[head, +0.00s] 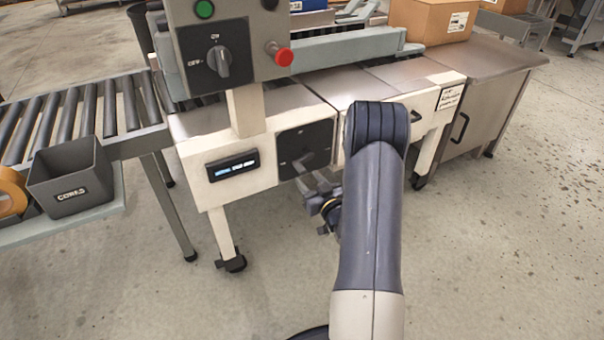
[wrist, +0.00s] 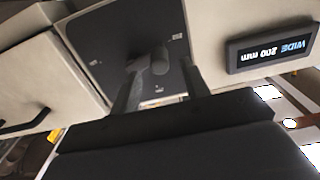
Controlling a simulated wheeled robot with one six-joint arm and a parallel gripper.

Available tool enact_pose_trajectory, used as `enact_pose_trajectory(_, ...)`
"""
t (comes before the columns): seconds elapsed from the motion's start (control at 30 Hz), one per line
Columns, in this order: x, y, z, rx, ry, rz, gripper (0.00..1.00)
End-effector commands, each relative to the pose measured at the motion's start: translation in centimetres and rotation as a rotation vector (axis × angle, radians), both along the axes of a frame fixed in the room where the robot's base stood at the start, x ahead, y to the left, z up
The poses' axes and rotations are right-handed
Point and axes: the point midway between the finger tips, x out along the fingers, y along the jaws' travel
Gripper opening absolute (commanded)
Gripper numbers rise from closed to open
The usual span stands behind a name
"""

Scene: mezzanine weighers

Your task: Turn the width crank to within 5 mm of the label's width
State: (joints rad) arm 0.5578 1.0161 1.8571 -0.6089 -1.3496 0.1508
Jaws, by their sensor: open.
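The width crank (head: 302,163) is a grey handle on a dark square panel on the front of the cream machine. In the wrist view its knob (wrist: 160,60) lies between my two fingertips, with a grey arm beside it. My gripper (wrist: 161,72) is open; I cannot tell whether a finger touches the knob. In the head view my gripper (head: 316,182) is just below and right of the crank, partly behind my arm. The width display (head: 233,165) is lit left of the crank.
A cardboard box (head: 428,20) with a small white label (head: 458,21) stands on the machine's far right. A control box with a red button (head: 284,56) rises above. A grey CORES bin (head: 70,180) sits at left. The floor in front is clear.

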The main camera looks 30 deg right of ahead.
Motion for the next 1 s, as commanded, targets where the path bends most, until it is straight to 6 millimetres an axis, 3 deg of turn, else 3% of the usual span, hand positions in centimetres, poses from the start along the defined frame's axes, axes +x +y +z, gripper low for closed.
enact_pose_trajectory(0.1,2.2,0.1,-0.1,-0.001,-0.002,0.002,0.44)
enact_pose_trajectory(0.3,4.3,0.2,-0.1,0.000,0.000,0.001,0.44)
enact_pose_trajectory(0.67,4.8,0.2,0.0,0.001,0.001,0.000,0.44)
enact_pose_trajectory(1.0,4.8,0.2,0.0,0.001,0.001,0.000,0.16)
